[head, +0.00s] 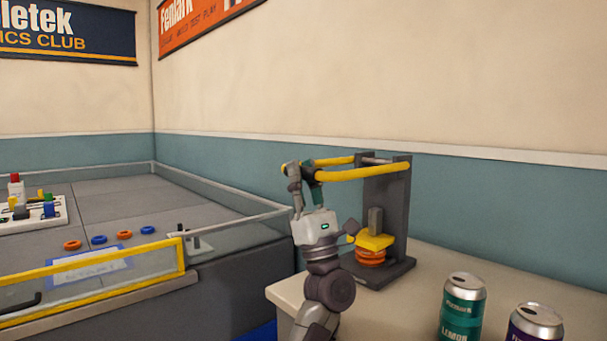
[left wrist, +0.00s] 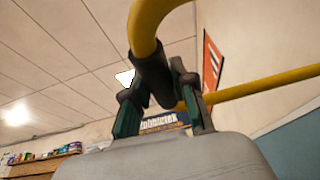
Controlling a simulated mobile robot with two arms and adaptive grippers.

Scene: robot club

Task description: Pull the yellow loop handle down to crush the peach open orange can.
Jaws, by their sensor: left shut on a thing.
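The yellow loop handle (head: 365,173) reaches out to the left from the dark grey upright of a can crusher (head: 385,200), its bars about level. My left gripper (head: 300,172) is shut on the outer end of the loop. In the left wrist view the fingers (left wrist: 162,97) close around a dark sleeve on the yellow bar (left wrist: 150,22). Under the crusher's yellow press block (head: 374,242) sits the orange can (head: 371,258), low and ribbed as if squashed, on the dark base. My right gripper is not in view.
A teal can (head: 462,310) and a purple can (head: 535,325) stand at the front right of the pale table (head: 400,312). A walled arena (head: 130,195) with small rings lies to the left. The wall is close behind the crusher.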

